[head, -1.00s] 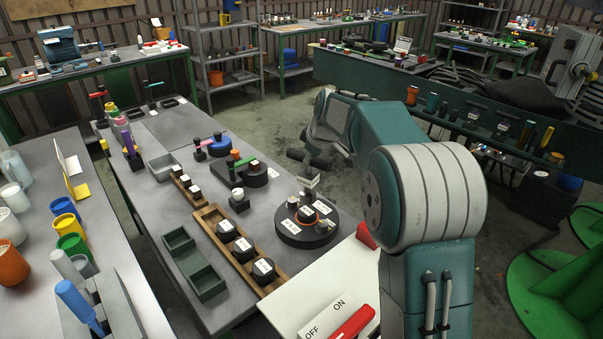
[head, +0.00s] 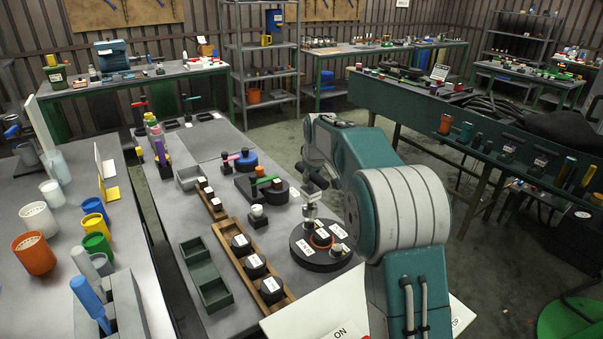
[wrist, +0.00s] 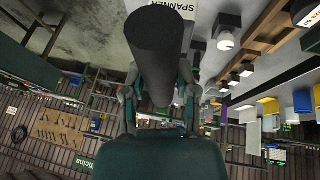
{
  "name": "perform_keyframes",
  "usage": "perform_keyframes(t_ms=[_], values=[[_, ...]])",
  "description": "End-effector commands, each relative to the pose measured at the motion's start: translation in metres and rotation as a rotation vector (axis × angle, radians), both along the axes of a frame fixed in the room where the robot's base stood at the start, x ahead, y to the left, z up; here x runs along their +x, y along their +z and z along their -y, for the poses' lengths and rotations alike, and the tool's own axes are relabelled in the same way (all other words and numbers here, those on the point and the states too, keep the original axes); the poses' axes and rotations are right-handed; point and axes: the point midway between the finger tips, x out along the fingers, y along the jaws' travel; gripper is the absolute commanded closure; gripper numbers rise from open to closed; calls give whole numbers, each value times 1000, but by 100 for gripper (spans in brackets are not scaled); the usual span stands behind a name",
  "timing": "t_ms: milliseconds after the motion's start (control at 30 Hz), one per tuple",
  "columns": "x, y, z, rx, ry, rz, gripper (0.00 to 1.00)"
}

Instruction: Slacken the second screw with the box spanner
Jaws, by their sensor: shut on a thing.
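My gripper (head: 314,177) is above the disperser at the middle of the bench. In the wrist view, my gripper (wrist: 158,98) has its fingers on either side of a thick dark cylinder, the box spanner (wrist: 160,50), and is shut on it. A white label reading "SPANNER" shows behind its far end. In the head view, the spanner (head: 311,196) is small and partly hidden by the fingers. The disperser (head: 320,258) is a round black base with an orange ring and white-labelled parts. I cannot make out the second screw, nor whether the spanner touches it.
A wooden rack (head: 250,264) with labelled black pieces and a green two-part tray (head: 206,274) are left of the disperser. A black stand with a green-handled tool (head: 264,181) is behind. A white panel (head: 300,318) lies in front. Cups stand on the left bench.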

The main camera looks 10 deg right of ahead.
Motion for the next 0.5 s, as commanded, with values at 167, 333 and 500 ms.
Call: perform_keyframes(t_ms=[167,333,500], values=[[1,-1,-7,-5,-124,2,100],[1,-4,-13,-10,-251,2,100],[2,-6,-11,-7,-384,2,100]])
